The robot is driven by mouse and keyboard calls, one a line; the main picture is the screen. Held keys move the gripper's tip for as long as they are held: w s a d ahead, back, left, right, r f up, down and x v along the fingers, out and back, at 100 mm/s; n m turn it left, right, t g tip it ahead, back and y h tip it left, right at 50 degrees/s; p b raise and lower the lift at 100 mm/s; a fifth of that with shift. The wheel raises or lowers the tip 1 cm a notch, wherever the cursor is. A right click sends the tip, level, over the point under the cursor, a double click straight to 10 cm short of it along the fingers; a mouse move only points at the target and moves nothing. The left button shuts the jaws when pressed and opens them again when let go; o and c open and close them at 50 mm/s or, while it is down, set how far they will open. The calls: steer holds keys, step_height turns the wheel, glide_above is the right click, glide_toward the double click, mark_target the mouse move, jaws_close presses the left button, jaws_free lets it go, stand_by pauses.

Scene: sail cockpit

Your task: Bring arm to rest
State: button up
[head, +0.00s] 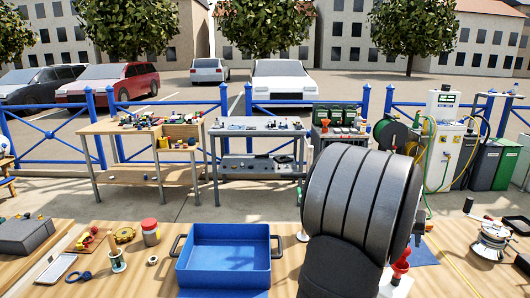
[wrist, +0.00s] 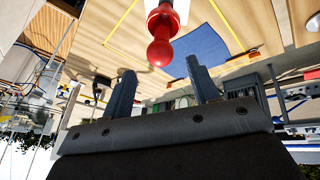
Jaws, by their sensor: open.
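My gripper (wrist: 160,74) shows in the wrist view with its two dark fingers apart and nothing between them. In the head view my dark ribbed arm fills the right middle, and the gripper itself cannot be made out. A red round-ended object (wrist: 160,48) shows beyond the fingertips in the wrist view, apart from them. A red object (head: 400,268) also stands on the wooden bench beside my arm in the head view, partly hidden.
A blue tray (head: 224,278) sits left of my arm on the wooden bench (head: 130,284). A red-lidded jar (head: 150,232), spool (head: 117,261) and tape roll (head: 152,260) lie further left. A winch-like reel (head: 490,242) stands right. A blue cloth (head: 424,254) lies behind the red object.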

steer(key=v, duration=0.6)
steer(key=x, duration=1.2)
steer(key=shift+d+f, duration=0.1)
steer(key=shift+d, duration=0.05)
step_height(320, 180, up, 4)
steer(key=s+d+r, duration=0.4)
steer(key=s+r, duration=0.3)
steer(key=s, duration=0.4)
steer(key=w+a+f+n+t+y, duration=0.15)
steer(key=w+a+n, duration=0.25)
steer(key=w+a, duration=0.75)
steer(key=w+a+f+n+y, duration=0.1)
steer(key=w+a+f+n, duration=0.2)
steer(key=w+a, duration=0.85)
steer(key=w+a+f+n+y, duration=0.1)
steer(key=w+a+n, duration=0.1)
steer(key=a, duration=0.9)
steer(key=w+a+f+n+y, duration=0.1)
steer(key=w+a+f+n, duration=0.1)
steer(key=a, duration=0.9)
steer(key=w+a+f+n+y, duration=0.1)
steer(key=w+a+f+n, duration=0.1)
steer(key=a, duration=1)
steer(key=shift+f+n, duration=0.2)
steer(key=shift+n, duration=0.6)
